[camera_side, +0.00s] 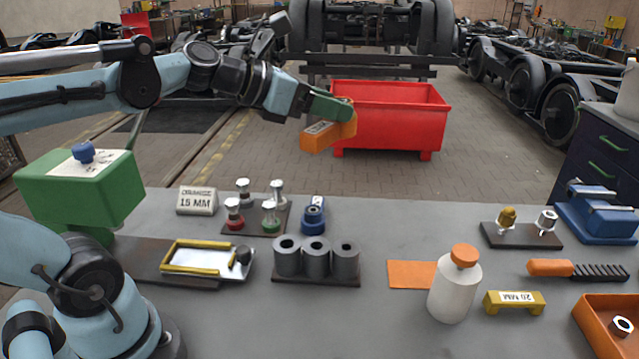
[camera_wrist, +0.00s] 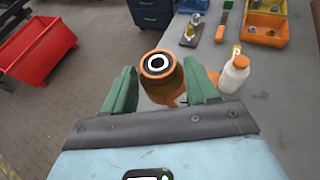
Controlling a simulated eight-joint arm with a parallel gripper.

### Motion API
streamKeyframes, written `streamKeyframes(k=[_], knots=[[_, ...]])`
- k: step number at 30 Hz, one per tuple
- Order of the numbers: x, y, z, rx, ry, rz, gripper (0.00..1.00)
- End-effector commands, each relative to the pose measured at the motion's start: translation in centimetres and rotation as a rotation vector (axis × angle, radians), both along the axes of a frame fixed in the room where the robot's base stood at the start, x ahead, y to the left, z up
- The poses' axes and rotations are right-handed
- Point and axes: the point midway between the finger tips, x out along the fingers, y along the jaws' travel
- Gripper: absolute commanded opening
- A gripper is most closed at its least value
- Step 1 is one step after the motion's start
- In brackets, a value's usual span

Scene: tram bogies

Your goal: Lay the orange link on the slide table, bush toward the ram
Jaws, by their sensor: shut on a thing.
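My gripper (camera_side: 332,108) has green fingers and is shut on the orange link (camera_side: 322,137), held high above the far edge of the bench. The link carries a pale label in the side view. In the wrist view my gripper (camera_wrist: 160,72) has the link between its fingers, with the ringed bush end (camera_wrist: 158,64) facing the camera. The slide table (camera_side: 196,261) is a white plate with yellow edging at the bench's left, well below and left of the link. A dark round peg (camera_side: 243,255) stands at its right end. I cannot tell which part is the ram.
A green machine body (camera_side: 80,185) stands left of the slide table. Grey bushes (camera_side: 316,257), small mounted parts (camera_side: 268,215) and a 15 MM sign (camera_side: 197,201) are nearby. A white bottle (camera_side: 454,290) stands right of centre. A red bin (camera_side: 392,118) is on the floor behind.

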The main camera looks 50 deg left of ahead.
Motion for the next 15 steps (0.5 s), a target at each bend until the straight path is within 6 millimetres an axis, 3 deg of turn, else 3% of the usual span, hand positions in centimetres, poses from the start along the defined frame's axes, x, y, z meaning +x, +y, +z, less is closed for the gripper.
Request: streamKeyframes(k=[9, 15], knots=[[0.2, 0.0, 0.0, -0.001, -0.001, -0.003, 0.00], [2.0, -0.2, -1.1, -0.003, 0.002, -0.031, 0.00]])
